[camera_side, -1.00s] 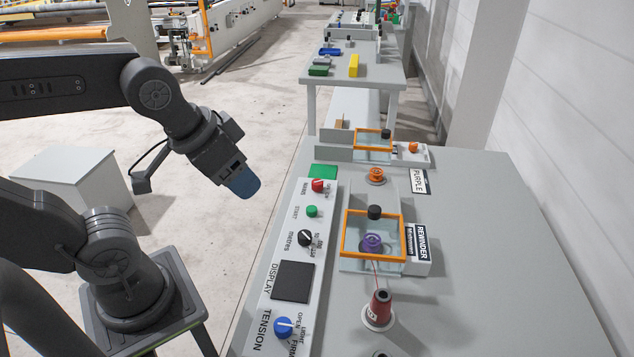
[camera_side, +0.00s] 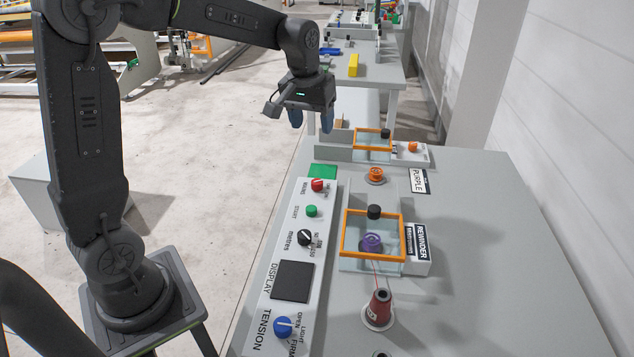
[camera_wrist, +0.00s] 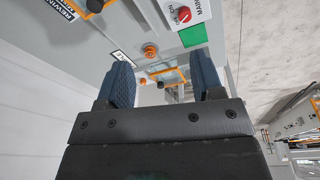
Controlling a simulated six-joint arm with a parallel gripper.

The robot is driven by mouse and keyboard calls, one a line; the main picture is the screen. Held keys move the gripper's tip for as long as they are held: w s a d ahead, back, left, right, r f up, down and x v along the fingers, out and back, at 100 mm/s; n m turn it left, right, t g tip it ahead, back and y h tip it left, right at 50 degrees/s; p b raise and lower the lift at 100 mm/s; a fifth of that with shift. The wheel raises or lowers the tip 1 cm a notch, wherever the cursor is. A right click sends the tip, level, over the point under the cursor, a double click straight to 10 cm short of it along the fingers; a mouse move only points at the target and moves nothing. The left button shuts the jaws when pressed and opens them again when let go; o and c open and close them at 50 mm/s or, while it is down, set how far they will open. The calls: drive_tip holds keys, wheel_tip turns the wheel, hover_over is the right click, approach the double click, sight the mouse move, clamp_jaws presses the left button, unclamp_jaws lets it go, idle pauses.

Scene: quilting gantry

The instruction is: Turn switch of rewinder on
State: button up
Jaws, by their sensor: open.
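The rewinder control panel (camera_side: 263,317) runs along the left edge of the grey table. Its red knob (camera_side: 318,185), labelled MAINS, is at the far end and also shows in the wrist view (camera_wrist: 184,14) near the top, with an OFF/ON label beside it. The knob's setting is too small to tell. My gripper (camera_side: 311,122) is open and empty, fingers pointing down, above and beyond the far end of the panel. In the wrist view its two blue fingers (camera_wrist: 160,88) stand apart with nothing between them.
A green button (camera_side: 312,211), a black metres knob (camera_side: 305,238), a dark display (camera_side: 293,281) and a blue tension knob (camera_side: 283,327) share the panel. To the right stand the orange-framed rewinder guard (camera_side: 343,236) and a dark red thread cone (camera_side: 380,305). The right of the table is clear.

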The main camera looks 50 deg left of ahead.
sight(317, 181)
drive_tip(key=w+a+f+n+g, duration=0.2)
drive_tip(key=w+a+f+n, duration=0.1)
drive_tip(key=w+a+f, duration=0.7)
drive_tip(key=f, duration=0.5)
drive_tip(key=s+f, duration=0.1)
drive_tip(key=f, duration=0.4)
drive_tip(key=s+d+f, duration=0.1)
drive_tip(key=f, duration=0.4)
drive_tip(key=shift+a, duration=0.1)
drive_tip(key=c, duration=0.9)
